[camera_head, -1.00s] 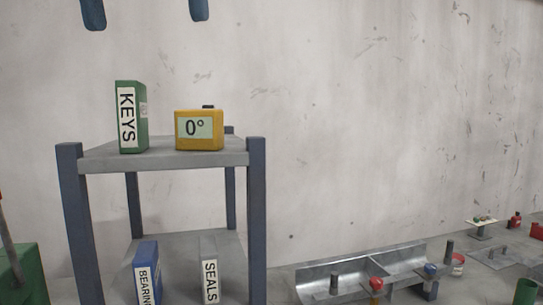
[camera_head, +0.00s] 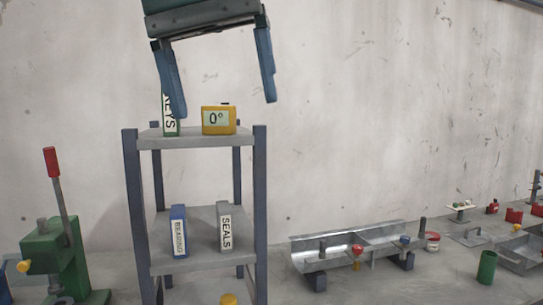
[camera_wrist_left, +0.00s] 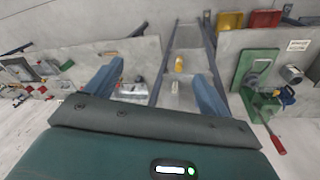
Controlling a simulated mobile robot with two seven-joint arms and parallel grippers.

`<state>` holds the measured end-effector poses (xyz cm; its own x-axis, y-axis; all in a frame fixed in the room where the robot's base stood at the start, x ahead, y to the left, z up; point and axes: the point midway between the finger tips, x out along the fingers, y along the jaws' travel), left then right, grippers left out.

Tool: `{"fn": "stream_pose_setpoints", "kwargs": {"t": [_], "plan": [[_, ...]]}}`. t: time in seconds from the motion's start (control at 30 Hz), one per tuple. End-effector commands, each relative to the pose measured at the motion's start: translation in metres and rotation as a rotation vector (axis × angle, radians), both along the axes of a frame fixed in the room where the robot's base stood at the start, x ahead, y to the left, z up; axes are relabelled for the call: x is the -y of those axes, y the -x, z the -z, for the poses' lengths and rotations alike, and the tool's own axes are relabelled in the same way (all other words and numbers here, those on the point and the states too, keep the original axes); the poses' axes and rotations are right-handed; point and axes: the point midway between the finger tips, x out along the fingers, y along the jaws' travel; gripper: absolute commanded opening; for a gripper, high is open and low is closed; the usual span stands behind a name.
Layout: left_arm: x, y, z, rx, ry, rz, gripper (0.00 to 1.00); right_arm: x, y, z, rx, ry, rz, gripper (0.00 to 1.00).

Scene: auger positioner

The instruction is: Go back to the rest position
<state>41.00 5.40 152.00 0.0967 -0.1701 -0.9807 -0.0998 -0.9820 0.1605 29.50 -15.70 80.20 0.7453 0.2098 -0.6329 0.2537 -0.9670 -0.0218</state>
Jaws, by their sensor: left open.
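My left gripper (camera_head: 225,100) hangs at the top of the head view, fingers pointing down and spread wide with nothing between them. It is in front of the shelf's top board, and its left finger covers part of the green KEYS binder (camera_head: 170,122). The yellow box reading 0° (camera_head: 218,120) shows below and between the fingertips; I cannot tell the exact distance. In the left wrist view the open fingers (camera_wrist_left: 157,70) frame part of the shelf and the bench. My right gripper is in neither view now.
The grey shelf (camera_head: 190,142) holds BEARING (camera_head: 179,232) and SEALS (camera_head: 225,228) binders lower down. A green press with a red-tipped lever (camera_head: 53,190) stands left. A metal trough (camera_head: 345,250) and a green cup (camera_head: 487,267) are right. The space above the bench at right is clear.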

Motion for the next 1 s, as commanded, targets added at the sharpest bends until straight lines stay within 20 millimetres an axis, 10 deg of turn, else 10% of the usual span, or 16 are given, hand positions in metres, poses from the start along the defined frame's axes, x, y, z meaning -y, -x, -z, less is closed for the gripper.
{"fn": "stream_pose_setpoints", "kwargs": {"t": [0.23, 0.5, 0.73, 1.0], "plan": [[0.083, -0.028, 0.114, -0.330, 0.232, -0.053, 0.82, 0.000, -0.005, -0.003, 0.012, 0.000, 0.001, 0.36], [0.174, -0.005, 0.209, -0.891, 0.531, -0.267, 0.82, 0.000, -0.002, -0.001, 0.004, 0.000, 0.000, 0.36], [0.217, 0.013, 0.239, -1.466, 0.704, -0.548, 0.82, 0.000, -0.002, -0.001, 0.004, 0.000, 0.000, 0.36], [0.217, -0.011, 0.264, -2.225, 0.772, -0.944, 0.82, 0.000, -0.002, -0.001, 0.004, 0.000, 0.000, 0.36]]}}
